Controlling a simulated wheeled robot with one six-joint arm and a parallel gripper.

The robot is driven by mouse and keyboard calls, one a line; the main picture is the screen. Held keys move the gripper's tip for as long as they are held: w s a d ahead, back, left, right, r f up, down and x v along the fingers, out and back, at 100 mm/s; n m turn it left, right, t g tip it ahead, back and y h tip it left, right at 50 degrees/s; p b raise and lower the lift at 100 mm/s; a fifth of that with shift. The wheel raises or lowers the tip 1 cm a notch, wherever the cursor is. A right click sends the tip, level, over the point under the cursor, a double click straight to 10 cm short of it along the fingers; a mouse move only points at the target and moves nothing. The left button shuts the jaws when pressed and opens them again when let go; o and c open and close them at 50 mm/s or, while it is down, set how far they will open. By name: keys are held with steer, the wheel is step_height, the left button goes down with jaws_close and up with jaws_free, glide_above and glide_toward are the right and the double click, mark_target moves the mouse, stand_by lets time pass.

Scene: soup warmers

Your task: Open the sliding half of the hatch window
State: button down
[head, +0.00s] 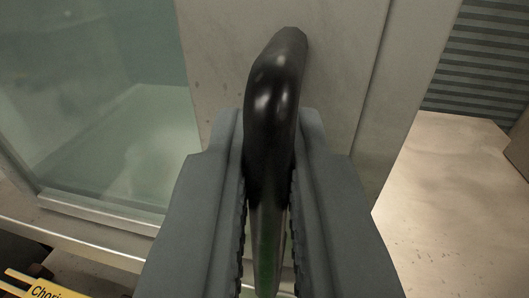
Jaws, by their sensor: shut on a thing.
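A black curved handle (276,85) stands out from the light metal frame (345,60) of the hatch window's sliding half. My gripper (269,230) is around the handle, with one jaw on each side, and is shut on it. The glass pane (85,90) lies to the left of the frame. The lower part of the handle runs down between the jaws and is partly hidden by them. To the right of the frame's edge there is an open gap with no glass visible.
A metal sill rail (95,205) runs under the pane.

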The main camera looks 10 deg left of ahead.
steer(key=shift+a, duration=0.2)
steer(key=c, duration=1.9)
jaws_free()
steer(key=s+d, duration=0.1)
steer(key=s, duration=0.4)
steer(key=s+d, duration=0.1)
steer(key=s, duration=0.5)
steer(key=s+d, duration=0.1)
steer(key=s, duration=0.5)
steer(key=shift+d, duration=0.2)
